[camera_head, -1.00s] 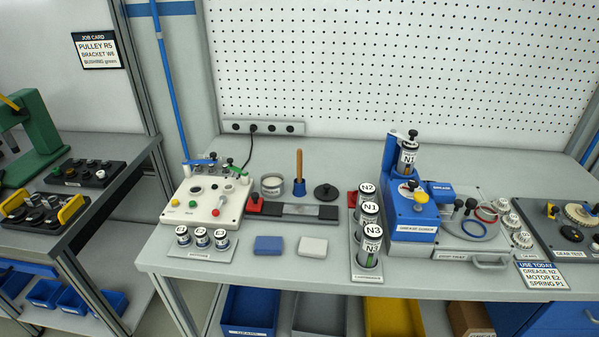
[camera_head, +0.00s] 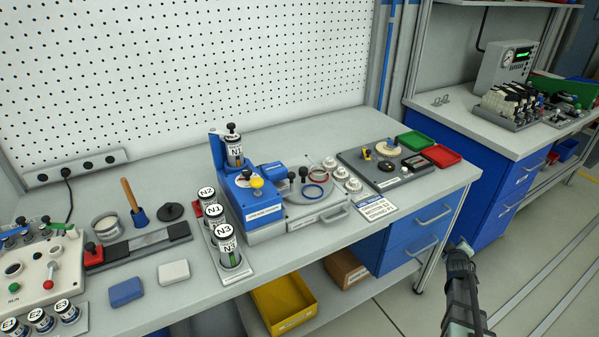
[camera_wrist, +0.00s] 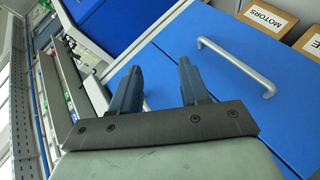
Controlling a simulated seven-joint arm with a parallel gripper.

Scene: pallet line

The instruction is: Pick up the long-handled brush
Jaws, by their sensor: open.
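The long-handled brush (camera_head: 129,196) stands upright, slightly tilted, at the left of the bench in the head view. It has a wooden handle and a blue lower part (camera_head: 140,217); I cannot tell whether that is its head or a holder. My gripper (camera_wrist: 158,82) is open and empty in the wrist view, its two dark fingers apart in front of a blue drawer front. In the head view my arm shows at the lower right, beyond the bench's right end and far from the brush. The brush is not in the wrist view.
Near the brush are a round tin (camera_head: 105,226), a black knob (camera_head: 171,211) and a dark strip (camera_head: 145,243). Labelled N canisters (camera_head: 225,240) and a blue grease station (camera_head: 252,200) stand between brush and arm. A drawer handle (camera_wrist: 236,66) is near my fingers.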

